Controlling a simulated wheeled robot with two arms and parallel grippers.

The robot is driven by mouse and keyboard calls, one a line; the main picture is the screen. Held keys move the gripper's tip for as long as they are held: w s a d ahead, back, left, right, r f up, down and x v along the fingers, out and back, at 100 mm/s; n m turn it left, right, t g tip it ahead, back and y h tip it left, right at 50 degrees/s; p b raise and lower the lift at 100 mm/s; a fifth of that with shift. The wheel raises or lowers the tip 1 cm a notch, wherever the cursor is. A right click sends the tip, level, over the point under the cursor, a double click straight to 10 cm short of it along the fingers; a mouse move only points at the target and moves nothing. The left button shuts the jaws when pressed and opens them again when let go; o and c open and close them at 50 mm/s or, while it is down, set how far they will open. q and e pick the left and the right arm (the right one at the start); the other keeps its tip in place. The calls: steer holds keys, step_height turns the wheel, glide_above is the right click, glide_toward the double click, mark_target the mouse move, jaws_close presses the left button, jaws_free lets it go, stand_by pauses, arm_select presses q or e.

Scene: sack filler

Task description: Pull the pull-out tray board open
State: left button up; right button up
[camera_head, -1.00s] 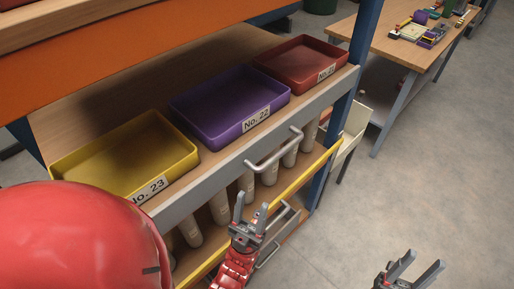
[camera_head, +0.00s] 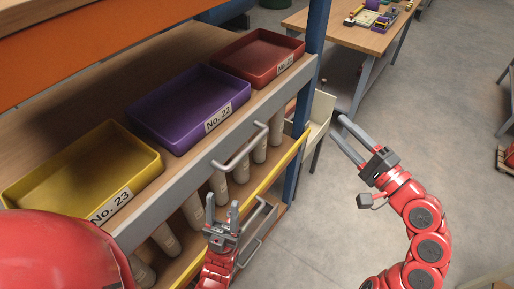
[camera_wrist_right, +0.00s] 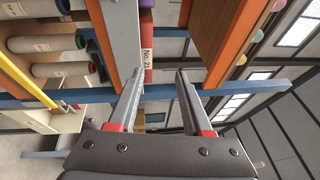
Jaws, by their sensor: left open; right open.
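The pull-out tray board has a grey front edge (camera_head: 180,201) with a bar handle (camera_head: 240,148). It carries a yellow tray No. 23 (camera_head: 75,185), a purple tray No. 22 (camera_head: 180,110) and a red tray No. 21 (camera_head: 262,60). My left gripper (camera_head: 222,206) is open and empty, below and in front of the handle, apart from it. My right gripper (camera_head: 340,127) is open and empty, right of the rack post. In the right wrist view the grey front edge (camera_wrist_right: 122,40) and red tray (camera_wrist_right: 148,72) show beyond its open fingers (camera_wrist_right: 158,78).
A blue rack post (camera_head: 310,70) stands at the board's right end. Below are pale rolls (camera_head: 193,212), a yellow rail (camera_head: 262,185) and a lower handle (camera_head: 258,232). A work table (camera_head: 370,35) stands behind. The floor at right is mostly clear.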

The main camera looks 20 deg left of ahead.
steer(key=s+a+f+n+g, duration=0.3)
steer(key=s+a+n+g, duration=0.15)
steer(key=s+g, duration=0.4)
steer(key=t+p, duration=0.1)
steer(key=p, duration=0.5)
glide_toward(248, 147)
steer(key=a, duration=0.2)
steer(key=shift+t, duration=0.25)
steer(key=p+x, duration=0.1)
steer(key=x, duration=0.2)
steer(key=f+p+x, duration=0.1)
steer(key=x, duration=0.3)
steer(key=shift+w+d, duration=0.15)
steer(key=shift+w+a+f, duration=0.25)
steer(key=shift+a, duration=0.35)
jaws_close()
